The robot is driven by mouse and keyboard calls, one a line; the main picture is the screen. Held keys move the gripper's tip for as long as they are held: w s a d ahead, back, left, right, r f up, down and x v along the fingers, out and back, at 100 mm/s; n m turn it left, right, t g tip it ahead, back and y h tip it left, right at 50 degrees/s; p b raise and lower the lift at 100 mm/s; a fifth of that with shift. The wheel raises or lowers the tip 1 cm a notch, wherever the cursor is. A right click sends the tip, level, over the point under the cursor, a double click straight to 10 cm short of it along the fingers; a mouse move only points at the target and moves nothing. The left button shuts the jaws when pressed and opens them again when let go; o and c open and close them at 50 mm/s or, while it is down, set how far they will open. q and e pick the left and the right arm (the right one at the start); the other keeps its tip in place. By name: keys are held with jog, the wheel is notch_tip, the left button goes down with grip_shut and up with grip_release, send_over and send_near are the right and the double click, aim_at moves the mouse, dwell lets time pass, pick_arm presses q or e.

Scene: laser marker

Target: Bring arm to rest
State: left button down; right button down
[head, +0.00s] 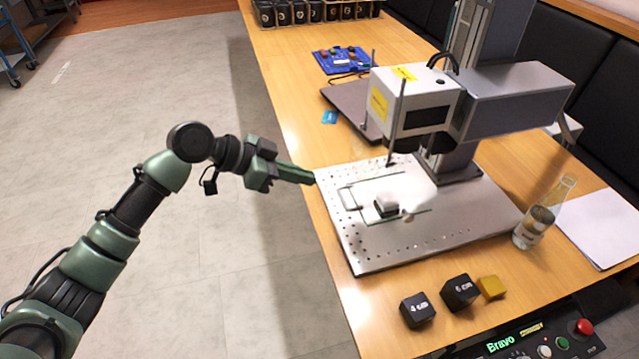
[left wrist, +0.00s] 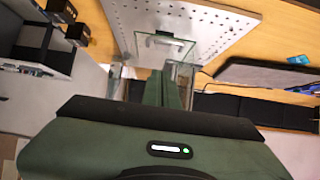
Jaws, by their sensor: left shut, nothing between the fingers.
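My left gripper (head: 298,174) reaches in from the left in the head view. Its fingers are shut and empty, with the tips at the left edge of the perforated metal plate (head: 375,254) of the laser marker (head: 515,97). Whether the tips touch the plate, I cannot tell. In the left wrist view the closed fingers (left wrist: 163,90) point toward the plate (left wrist: 190,22) and a clear fixture on it. A small dark block with a pale top (head: 386,205) sits on the plate under the laser head. My right gripper is in neither view.
A glass flask (head: 538,220) stands right of the plate. A control panel (head: 545,342) with a red button is at the bottom right. The floor (head: 150,80) left of the table is clear.

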pick_arm(q)
jog(key=w+a+f+n+t+y, duration=0.15)
jog(key=a+f+n, duration=0.25)
jog(key=f, duration=0.6)
jog(key=w+a+f+n+t+y, duration=0.1)
jog(key=w+a+f+n+y, duration=0.3)
jog(key=f, duration=0.6)
jog(key=s+a+f+n+y, duration=0.1)
jog(key=s+a+f, duration=0.25)
jog(key=f, duration=0.35)
jog(key=s+a+f+n, duration=0.1)
jog(key=s+a+f, duration=0.1)
jog(key=s+f, duration=0.4)
jog(key=s+a+f+n+y, duration=0.15)
jog(key=s+f, duration=0.25)
jog(key=f, duration=0.5)
jog(key=s+a+f+g, duration=0.1)
jog(key=s+f, duration=0.5)
jog(key=s, duration=0.8)
jog(key=s+a+f+g+y, duration=0.1)
jog(key=s+f, duration=0.6)
jog(key=s, duration=0.7)
jog(key=s+a+f+g+y, duration=0.1)
jog(key=s+f+g, duration=0.2)
jog(key=s, duration=1.1)
notch_tip(320, 180, down, 3)
jog(key=shift+a+f, duration=0.15)
jog(key=shift+n, duration=0.25)
